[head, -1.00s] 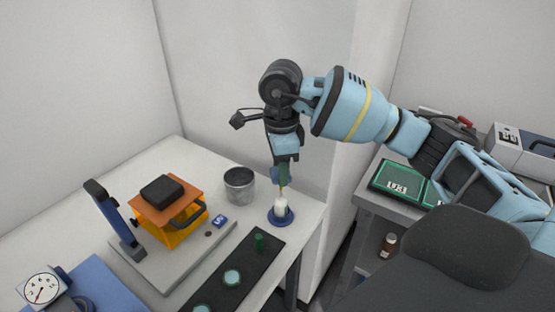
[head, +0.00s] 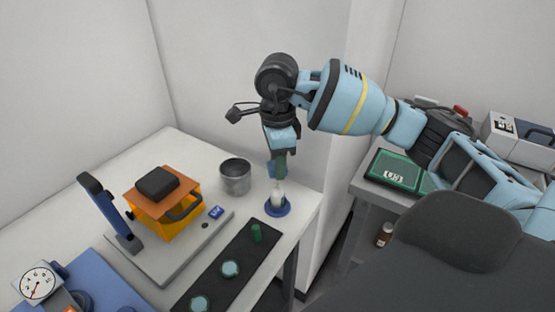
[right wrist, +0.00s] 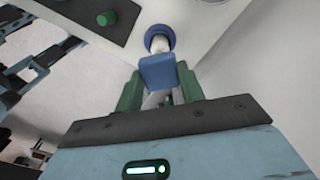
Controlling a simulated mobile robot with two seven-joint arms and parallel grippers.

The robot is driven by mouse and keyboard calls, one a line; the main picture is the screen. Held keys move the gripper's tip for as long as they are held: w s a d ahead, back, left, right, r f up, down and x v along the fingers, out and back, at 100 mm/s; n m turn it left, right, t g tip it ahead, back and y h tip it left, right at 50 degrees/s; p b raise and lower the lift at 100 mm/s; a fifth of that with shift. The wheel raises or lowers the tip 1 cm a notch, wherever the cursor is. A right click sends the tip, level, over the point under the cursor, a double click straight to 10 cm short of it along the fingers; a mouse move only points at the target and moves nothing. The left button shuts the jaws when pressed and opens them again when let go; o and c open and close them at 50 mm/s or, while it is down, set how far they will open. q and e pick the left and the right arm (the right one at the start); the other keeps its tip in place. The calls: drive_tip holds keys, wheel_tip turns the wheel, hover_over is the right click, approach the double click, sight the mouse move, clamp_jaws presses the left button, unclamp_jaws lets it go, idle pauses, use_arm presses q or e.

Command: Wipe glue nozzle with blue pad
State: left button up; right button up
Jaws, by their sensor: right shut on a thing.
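The glue bottle (head: 278,197) is white and stands upright in a round blue holder (head: 269,209) near the right edge of the white table. My right gripper (head: 279,172) points down right above it, its green fingers close to the bottle's top. It is shut on the blue pad (right wrist: 158,73), which shows between the fingers in the right wrist view; a bit of its blue shows in the head view (head: 271,170). The nozzle is mostly hidden by the pad and fingers, so I cannot tell whether they touch. My left gripper is not in view.
A metal cup (head: 235,178) stands left of the bottle. A black mat (head: 222,275) with green pieces lies in front. A dial gauge (head: 38,283) is front left. A side bench holds a green-framed tray (head: 387,177).

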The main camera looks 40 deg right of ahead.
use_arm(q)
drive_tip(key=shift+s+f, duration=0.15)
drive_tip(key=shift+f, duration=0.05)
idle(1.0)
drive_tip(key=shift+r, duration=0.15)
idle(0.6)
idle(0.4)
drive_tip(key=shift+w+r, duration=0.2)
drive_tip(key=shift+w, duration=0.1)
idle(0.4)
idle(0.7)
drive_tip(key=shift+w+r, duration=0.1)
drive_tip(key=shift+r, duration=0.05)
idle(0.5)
